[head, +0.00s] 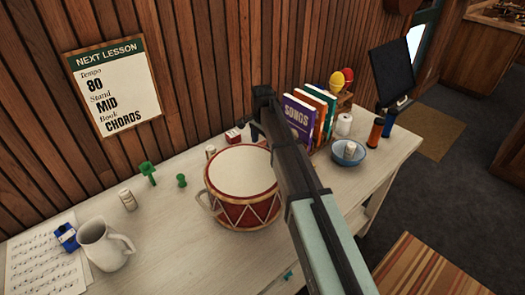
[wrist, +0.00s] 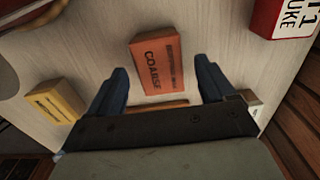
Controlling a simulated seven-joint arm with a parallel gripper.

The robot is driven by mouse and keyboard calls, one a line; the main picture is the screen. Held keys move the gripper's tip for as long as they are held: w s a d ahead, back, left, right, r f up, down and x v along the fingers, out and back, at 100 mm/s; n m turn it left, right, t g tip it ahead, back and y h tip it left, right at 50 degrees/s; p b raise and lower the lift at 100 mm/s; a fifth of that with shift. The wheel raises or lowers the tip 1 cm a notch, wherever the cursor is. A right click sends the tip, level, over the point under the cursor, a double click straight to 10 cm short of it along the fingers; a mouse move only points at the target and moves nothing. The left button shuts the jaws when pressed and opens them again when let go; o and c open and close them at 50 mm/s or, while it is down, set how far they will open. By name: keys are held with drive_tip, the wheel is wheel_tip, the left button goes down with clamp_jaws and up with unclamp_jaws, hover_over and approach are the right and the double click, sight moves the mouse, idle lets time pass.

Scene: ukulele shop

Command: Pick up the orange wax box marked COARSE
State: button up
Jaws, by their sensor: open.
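The orange wax box marked COARSE (wrist: 154,62) lies on the pale wooden bench in the wrist view, its printed face toward the camera. My gripper (wrist: 161,72) is open, with one blue-grey finger on each side of the box's near part. A gap of bench shows on both sides, so neither finger seems to touch it. How high the fingers are above the bench I cannot tell. In the head view my gripper (head: 257,127) is behind the drum, partly hidden by my arm, and I cannot see the orange box there.
A yellow box (wrist: 55,101) lies left of my fingers, and a red-and-white box (wrist: 284,18) is at the upper right. The red drum (head: 241,187) stands close by. Upright books (head: 313,112) and a blue bowl (head: 348,153) are to the right. The wood wall is behind.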

wheel_tip(320, 180, down, 2)
drive_tip(key=shift+f, duration=0.2)
drive_tip(key=c, duration=1.1)
drive_tip(key=shift+c, duration=0.2)
drive_tip(key=shift+r, duration=0.15)
